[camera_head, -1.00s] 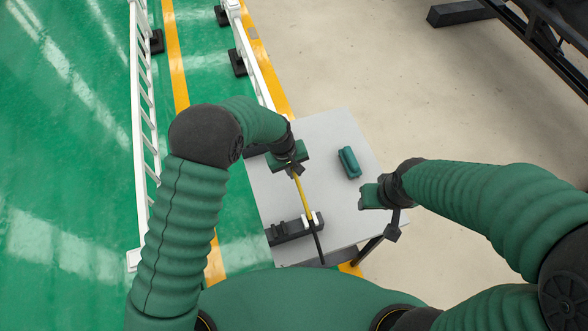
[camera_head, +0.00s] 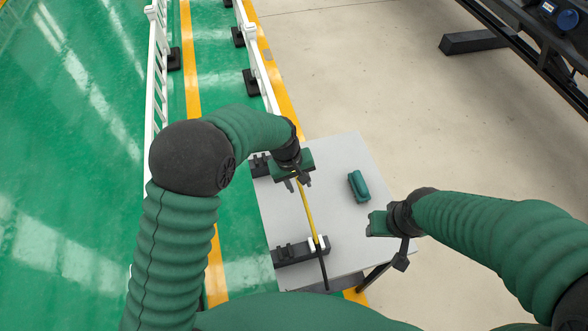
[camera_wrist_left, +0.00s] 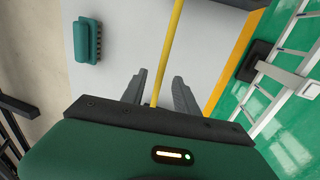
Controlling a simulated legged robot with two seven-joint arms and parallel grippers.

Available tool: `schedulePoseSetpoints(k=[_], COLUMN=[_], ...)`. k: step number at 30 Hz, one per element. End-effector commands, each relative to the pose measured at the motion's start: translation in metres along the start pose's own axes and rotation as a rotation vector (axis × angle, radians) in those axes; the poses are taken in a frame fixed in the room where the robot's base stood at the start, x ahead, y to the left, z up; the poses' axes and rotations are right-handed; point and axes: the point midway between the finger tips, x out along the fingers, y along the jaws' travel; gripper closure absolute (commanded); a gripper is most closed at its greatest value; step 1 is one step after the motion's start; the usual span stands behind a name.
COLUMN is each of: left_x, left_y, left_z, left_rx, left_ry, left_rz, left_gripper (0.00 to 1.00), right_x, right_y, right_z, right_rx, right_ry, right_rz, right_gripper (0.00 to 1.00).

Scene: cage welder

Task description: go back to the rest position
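A thin yellow rod with a black near end (camera_head: 311,220) lies across the grey table (camera_head: 345,235). Its near part sits at white clips on a black holder (camera_head: 290,253). My left gripper (camera_head: 297,184) is over the rod's far part. In the left wrist view its two dark fingers (camera_wrist_left: 163,92) stand apart, with the yellow rod (camera_wrist_left: 168,55) showing between them and not touched by either, as far as I can see. My right gripper (camera_head: 372,225) is over the table's right edge, empty as far as I see; its fingers are too unclear to judge.
A green block-like object (camera_head: 358,186) lies on the table between my grippers. A second black holder (camera_head: 259,165) is at the table's left edge, partly hidden by my left gripper. White railings (camera_head: 259,62) stand beyond. Open beige floor lies to the right.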

Motion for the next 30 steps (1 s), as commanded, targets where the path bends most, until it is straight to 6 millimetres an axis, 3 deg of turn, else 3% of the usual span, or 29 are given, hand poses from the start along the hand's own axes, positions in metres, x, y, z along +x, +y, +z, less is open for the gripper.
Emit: schedulePoseSetpoints(k=[3, 9, 13, 19, 20, 23, 27, 30], left_x=[-0.036, -0.082, -0.095, -0.098, -0.100, -0.107, -0.116, -0.117], left_y=[0.001, 0.000, 0.000, -0.006, -0.013, -0.057, -0.142, -0.186], left_z=[-0.002, -0.002, -0.001, -0.001, 0.000, 0.008, 0.042, 0.073], left_rx=[0.001, -0.001, 0.000, 0.004, 0.010, 0.054, 0.175, 0.259], left_ry=[0.006, 0.003, 0.000, 0.005, 0.012, 0.056, 0.137, 0.173], left_rz=[0.003, 0.001, -0.001, -0.005, -0.008, -0.034, -0.093, -0.131], left_gripper=[0.64, 0.64, 0.64, 0.64, 0.64, 0.64, 0.64, 0.64], right_x=[0.002, 0.004, 0.004, 0.004, 0.004, 0.004, 0.004, 0.004], right_y=[0.000, 0.000, 0.000, 0.000, 0.000, 0.000, 0.000, 0.000], right_z=[0.001, 0.001, 0.001, 0.001, 0.001, 0.001, 0.001, 0.001], right_rx=[0.000, 0.000, 0.000, 0.000, 0.000, 0.000, 0.000, 0.000], right_ry=[0.000, 0.000, 0.000, 0.000, 0.000, 0.000, 0.000, 0.000], right_rz=[0.000, 0.000, 0.000, 0.000, 0.000, 0.000, 0.000, 0.000], right_gripper=[0.55, 0.55, 0.55, 0.55, 0.55, 0.55, 0.55, 0.55])
